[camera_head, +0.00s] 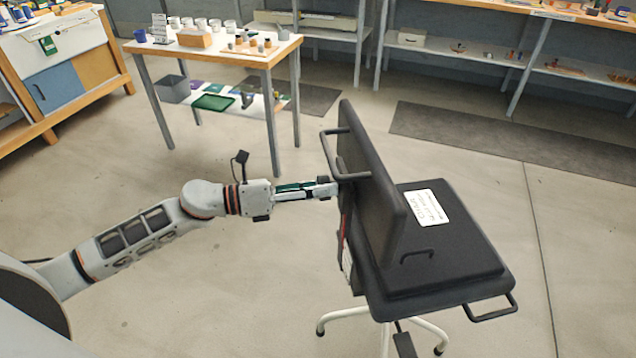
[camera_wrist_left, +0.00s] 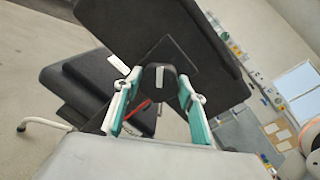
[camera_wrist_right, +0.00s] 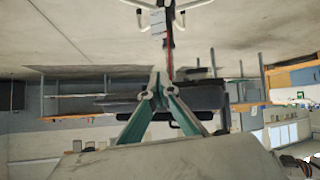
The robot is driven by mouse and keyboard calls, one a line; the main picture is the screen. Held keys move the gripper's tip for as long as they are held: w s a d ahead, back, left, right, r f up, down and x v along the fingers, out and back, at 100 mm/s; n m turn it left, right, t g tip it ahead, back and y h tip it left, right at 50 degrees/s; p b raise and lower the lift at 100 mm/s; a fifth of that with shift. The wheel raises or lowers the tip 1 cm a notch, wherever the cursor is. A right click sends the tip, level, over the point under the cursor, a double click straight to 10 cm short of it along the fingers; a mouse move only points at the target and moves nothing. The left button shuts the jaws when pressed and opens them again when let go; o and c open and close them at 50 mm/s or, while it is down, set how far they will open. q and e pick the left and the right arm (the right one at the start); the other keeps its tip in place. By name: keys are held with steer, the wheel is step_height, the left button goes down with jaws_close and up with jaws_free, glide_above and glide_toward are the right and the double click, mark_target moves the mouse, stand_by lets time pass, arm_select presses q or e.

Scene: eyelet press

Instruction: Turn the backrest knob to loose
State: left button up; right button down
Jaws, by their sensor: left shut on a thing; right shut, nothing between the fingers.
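The black chair has an upright backrest (camera_head: 370,190) and a flat seat (camera_head: 450,255); my left gripper (camera_head: 322,188) reaches its rear from the left. In the left wrist view, a dark knob (camera_wrist_left: 158,90) with a pale mark stands between the two green-lined fingers of my left gripper (camera_wrist_left: 160,78), which is shut on it. In the head view the fingers mostly hide the knob. My right gripper (camera_wrist_right: 160,88) is shut and empty in the right wrist view, with the chair behind its fingertips. It does not show in the head view.
A bar handle (camera_head: 330,150) sticks out of the backrest just above my left gripper. A white label (camera_head: 426,207) lies on the seat. A table (camera_head: 270,62) with small cups stands behind. Shelves line the back wall. The floor around the chair is clear.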

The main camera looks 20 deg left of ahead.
arm_select(q)
steer(key=n+p, duration=0.2)
steer(key=shift+r+n, duration=0.3)
steer(key=n+p, duration=0.3)
steer(key=n, duration=0.2)
steer(key=shift+f+g+p, duration=0.1)
steer(key=shift+g+p, duration=0.25)
steer(key=shift+g, duration=0.05)
steer(key=n+p, duration=0.2)
steer(key=n, duration=0.2)
steer(key=shift+f+n+g+h+p, duration=0.1)
steer(key=shift+n+g+h+p, duration=0.2)
steer(key=shift+n+p, duration=0.6)
steer(key=shift+n, duration=0.3)
steer(key=shift+f, duration=0.1)
steer(key=o, duration=1.1)
